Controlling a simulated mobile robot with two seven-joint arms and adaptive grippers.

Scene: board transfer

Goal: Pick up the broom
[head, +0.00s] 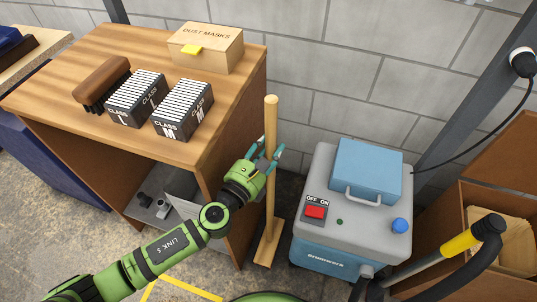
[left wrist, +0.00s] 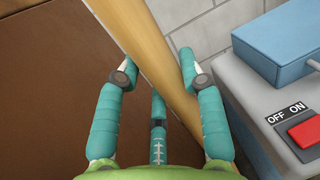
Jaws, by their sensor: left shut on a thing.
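The broom (head: 271,199) stands nearly upright beside the right side of the wooden cabinet, its wooden handle rising above my gripper and its flat wooden head (head: 269,244) low near the floor. My left gripper (head: 270,153) is at the upper part of the handle, with its teal fingers on either side, shut on it. In the left wrist view the handle (left wrist: 160,60) runs diagonally between the fingers (left wrist: 157,72). The bristles are not clearly seen. My right gripper is not in view.
The wooden cabinet (head: 225,135) holds a brush (head: 103,82), two filter boxes (head: 183,110) and a dust mask box (head: 206,48). A grey and blue vacuum machine (head: 345,235) stands close to the right of the broom. A grey block wall (head: 320,80) is behind.

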